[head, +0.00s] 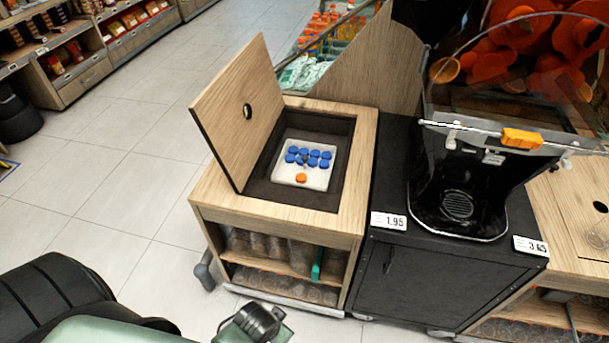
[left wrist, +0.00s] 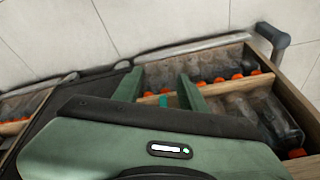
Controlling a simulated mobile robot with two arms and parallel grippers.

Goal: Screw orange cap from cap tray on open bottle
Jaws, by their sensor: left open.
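The white cap tray (head: 284,175) sits in the dark recess of the wooden cabinet, under a raised lid. It holds several blue caps (head: 310,153) and one orange cap (head: 300,178) near its front. I cannot make out an open bottle. My right gripper is in neither view.
The raised wooden lid (head: 235,108) stands at the left of the recess. A black juicer (head: 470,165) stands to the right, with price tags (head: 388,221) in front. A teal piece (head: 317,265) hangs at the shelf front. Tiled floor (head: 120,180) is free at the left.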

